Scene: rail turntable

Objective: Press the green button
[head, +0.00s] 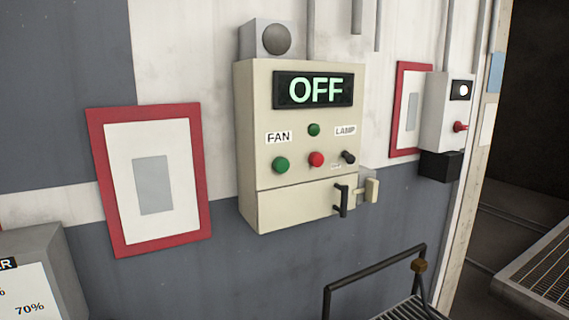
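A cream control box (262,200) hangs on the wall in the middle of the head view. A large round green button (281,165) is on its front at the left, below the FAN label (279,137). A red button (316,159) is to its right. A smaller green round piece (314,130) sits above the red one; I cannot tell whether it is a button or a light. The display (314,90) at the top reads OFF in green letters. Neither of my grippers is in view, and nothing covers the buttons.
A black switch knob (348,157) is beside the red button, below the LAMP label. A black handle (341,200) sticks out lower right. A black railing (375,268) stands in front, lower right.

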